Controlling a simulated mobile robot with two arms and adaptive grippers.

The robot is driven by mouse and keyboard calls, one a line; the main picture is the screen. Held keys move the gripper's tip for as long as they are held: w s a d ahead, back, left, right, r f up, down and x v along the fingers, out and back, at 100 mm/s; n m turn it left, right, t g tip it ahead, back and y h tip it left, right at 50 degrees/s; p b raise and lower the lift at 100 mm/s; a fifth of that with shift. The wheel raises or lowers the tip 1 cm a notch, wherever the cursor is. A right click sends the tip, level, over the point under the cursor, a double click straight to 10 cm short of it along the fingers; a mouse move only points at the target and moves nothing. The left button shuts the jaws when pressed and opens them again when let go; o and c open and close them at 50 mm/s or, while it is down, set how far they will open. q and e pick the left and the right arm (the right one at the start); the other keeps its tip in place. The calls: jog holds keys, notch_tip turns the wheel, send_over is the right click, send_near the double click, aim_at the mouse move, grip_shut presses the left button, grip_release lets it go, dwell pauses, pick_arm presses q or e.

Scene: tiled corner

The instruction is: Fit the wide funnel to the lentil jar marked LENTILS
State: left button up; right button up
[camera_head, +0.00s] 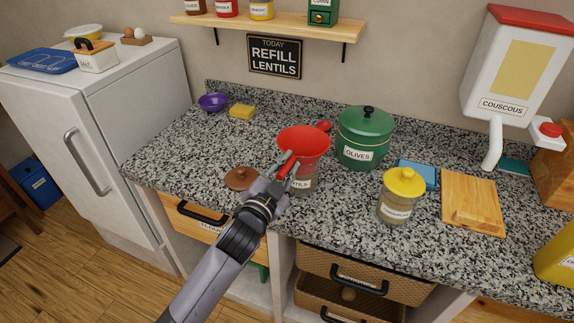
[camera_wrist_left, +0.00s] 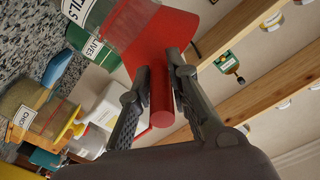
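The wide red funnel (camera_head: 303,141) is over the mouth of the glass lentil jar (camera_head: 304,182). Its cone also shows in the left wrist view (camera_wrist_left: 163,38), against the jar (camera_wrist_left: 118,22). The jar's label is partly hidden, with "TILS" readable. I cannot tell whether the spout is fully seated. My left gripper (camera_head: 287,164) is at the funnel's near side, its fingers closed about the red handle (camera_wrist_left: 160,95). My right gripper is out of view. A round brown lid (camera_head: 240,178) lies on the counter left of the jar.
A green OLIVES canister (camera_head: 364,140) stands close behind right of the jar. A yellow-lidded jar (camera_head: 401,197) and a wooden board (camera_head: 472,207) are further right. A purple bowl (camera_head: 213,102) and yellow sponge (camera_head: 242,112) sit back left. Open counter lies left of the lid.

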pick_arm(q)
jog(key=o, duration=0.5)
jog(key=shift+s, duration=0.1)
jog(key=v, duration=1.2)
